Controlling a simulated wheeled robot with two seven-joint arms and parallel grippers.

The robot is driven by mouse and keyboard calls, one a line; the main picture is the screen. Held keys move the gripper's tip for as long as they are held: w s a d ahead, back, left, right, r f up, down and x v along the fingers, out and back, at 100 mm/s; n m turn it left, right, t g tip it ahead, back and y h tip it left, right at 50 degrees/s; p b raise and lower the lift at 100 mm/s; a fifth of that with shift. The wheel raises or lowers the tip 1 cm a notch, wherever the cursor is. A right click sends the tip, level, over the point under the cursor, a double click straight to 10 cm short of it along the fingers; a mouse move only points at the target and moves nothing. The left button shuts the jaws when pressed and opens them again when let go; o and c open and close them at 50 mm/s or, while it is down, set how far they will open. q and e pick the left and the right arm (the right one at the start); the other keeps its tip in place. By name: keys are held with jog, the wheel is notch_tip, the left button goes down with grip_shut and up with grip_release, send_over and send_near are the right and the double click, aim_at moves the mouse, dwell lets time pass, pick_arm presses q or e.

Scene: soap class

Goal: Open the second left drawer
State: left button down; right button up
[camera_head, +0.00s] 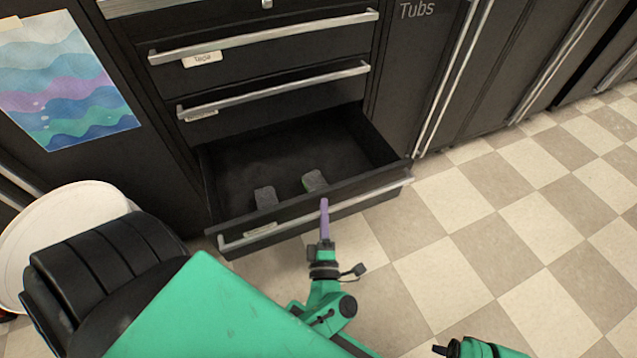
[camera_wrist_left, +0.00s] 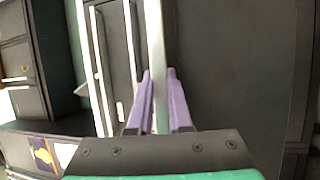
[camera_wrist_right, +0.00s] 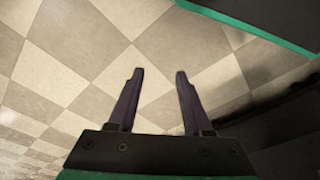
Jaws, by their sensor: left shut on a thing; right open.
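A black cabinet has a column of drawers with long silver handles. The lowest visible drawer (camera_head: 290,165) is pulled out, and two grey blocks (camera_head: 314,181) lie inside it. My left gripper (camera_head: 324,205) is at this drawer's silver handle (camera_head: 365,194), right of its middle. In the left wrist view its purple fingers (camera_wrist_left: 160,98) are shut around the handle bar (camera_wrist_left: 157,60). The two drawers above, the upper one labelled "Tape" (camera_head: 201,59), are closed. My right gripper (camera_wrist_right: 155,100) is open and empty above the checkered floor. Only part of the right arm shows in the head view.
A white round bin (camera_head: 50,225) stands at the left by the cabinet. A wave painting (camera_head: 65,85) hangs on the left cabinet front. A tall door marked "Tubs" (camera_head: 415,60) is to the right. The checkered floor (camera_head: 480,215) is clear at the right.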

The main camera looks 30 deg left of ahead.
pick_arm(q)
jog(key=shift+s+d, duration=0.15)
jog(key=shift+d, duration=0.05)
jog(key=c, duration=1.1)
grip_release()
